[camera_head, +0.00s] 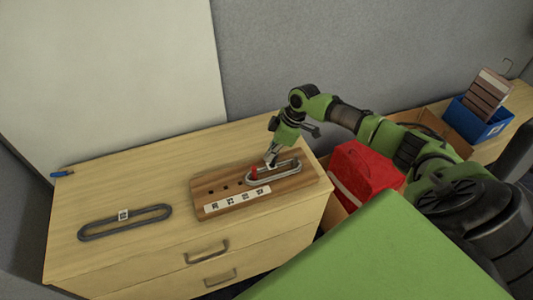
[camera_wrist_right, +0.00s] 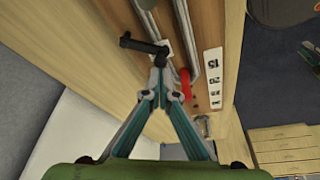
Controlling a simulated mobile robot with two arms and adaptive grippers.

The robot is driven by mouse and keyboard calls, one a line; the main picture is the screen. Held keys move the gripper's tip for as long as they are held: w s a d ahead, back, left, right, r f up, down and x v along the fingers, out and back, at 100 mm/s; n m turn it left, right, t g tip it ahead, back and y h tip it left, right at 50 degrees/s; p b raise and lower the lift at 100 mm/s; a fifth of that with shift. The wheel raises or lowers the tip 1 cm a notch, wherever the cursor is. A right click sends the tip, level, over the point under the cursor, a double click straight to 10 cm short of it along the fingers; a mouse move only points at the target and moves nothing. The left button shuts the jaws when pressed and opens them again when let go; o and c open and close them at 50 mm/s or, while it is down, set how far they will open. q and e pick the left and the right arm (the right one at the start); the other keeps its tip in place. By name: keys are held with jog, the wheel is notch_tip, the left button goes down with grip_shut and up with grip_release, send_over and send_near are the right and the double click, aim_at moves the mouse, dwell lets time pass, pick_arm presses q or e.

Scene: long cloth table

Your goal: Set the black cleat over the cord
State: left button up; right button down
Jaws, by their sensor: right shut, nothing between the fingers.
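My right gripper (camera_head: 270,158) is shut and empty, pointing down over the wooden board. Its fingertips (camera_wrist_right: 160,62) come together right beside a small black T-shaped piece, likely the cleat (camera_wrist_right: 138,43), in the right wrist view. I cannot tell whether they touch. The cleat cannot be made out in the head view. A silver-grey oval loop (camera_head: 277,180), possibly the cord, lies on the board. Its two straight sides run beside the fingertips in the wrist view (camera_wrist_right: 207,50). A red piece (camera_head: 253,172) sits at the loop's left end. My left gripper is not in view.
The wooden board (camera_head: 210,190) has dark holes and a numbered white strip (camera_head: 237,197). A darker oval loop (camera_head: 103,232) with a white tag lies on the table's left. A blue pen-like object (camera_head: 62,174) lies at the far left edge. A red bag (camera_head: 362,175) stands to the right.

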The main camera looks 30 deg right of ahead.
jog(key=shift+s+d+n+g, duration=0.4)
jog(key=shift+s+n, duration=0.1)
jog(key=shift+n, duration=0.7)
jog(key=shift+w+b, duration=0.1)
jog(key=shift+b, duration=0.2)
jog(key=shift+w+d+b, duration=0.35)
jog(key=shift+w+b, duration=0.2)
jog(key=shift+w, duration=0.1)
